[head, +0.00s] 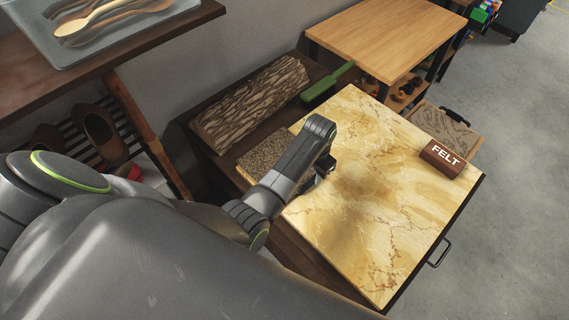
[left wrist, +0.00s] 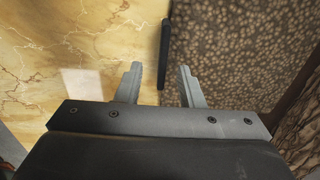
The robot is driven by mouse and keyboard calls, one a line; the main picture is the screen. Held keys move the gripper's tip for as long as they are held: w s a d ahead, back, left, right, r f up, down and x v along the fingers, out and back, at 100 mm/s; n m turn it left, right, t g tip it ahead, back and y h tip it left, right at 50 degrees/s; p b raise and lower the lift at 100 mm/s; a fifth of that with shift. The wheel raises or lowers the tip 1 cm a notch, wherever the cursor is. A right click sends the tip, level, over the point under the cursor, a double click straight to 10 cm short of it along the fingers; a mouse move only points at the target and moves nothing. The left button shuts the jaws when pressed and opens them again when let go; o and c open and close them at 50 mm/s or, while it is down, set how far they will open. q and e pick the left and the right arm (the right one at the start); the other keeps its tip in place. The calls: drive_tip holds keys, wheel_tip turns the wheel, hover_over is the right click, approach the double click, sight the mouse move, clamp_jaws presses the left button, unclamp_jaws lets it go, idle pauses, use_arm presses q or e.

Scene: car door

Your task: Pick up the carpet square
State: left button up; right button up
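A speckled brown square, which looks like the carpet square (head: 264,154), lies beside the left edge of the marble top in the head view, partly hidden by my left arm. It fills the right half of the left wrist view (left wrist: 235,50). My left gripper (head: 322,170) is over the marble's left edge. In the left wrist view its two fingers (left wrist: 158,82) are apart and nothing is gripped. A dark upright strip (left wrist: 164,50) shows between and beyond the fingertips, along the square's edge. Contact cannot be told. My right gripper is not in view.
The marble top (head: 390,200) is mostly bare, with a brown FELT block (head: 441,158) at its right. A bark-textured piece (head: 250,103) and a green-handled tool (head: 327,82) lie behind. A wooden table (head: 385,38) stands farther back; a tray of spoons (head: 110,30) is upper left.

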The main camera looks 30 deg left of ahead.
sight(310, 179)
use_arm(q)
drive_tip(key=shift+a+f, duration=0.15)
drive_tip(key=shift+f, duration=1.1)
drive_tip(key=shift+a+f, duration=0.1)
drive_tip(key=shift+f, duration=1.1)
drive_tip(key=shift+c, duration=0.4)
clamp_jaws()
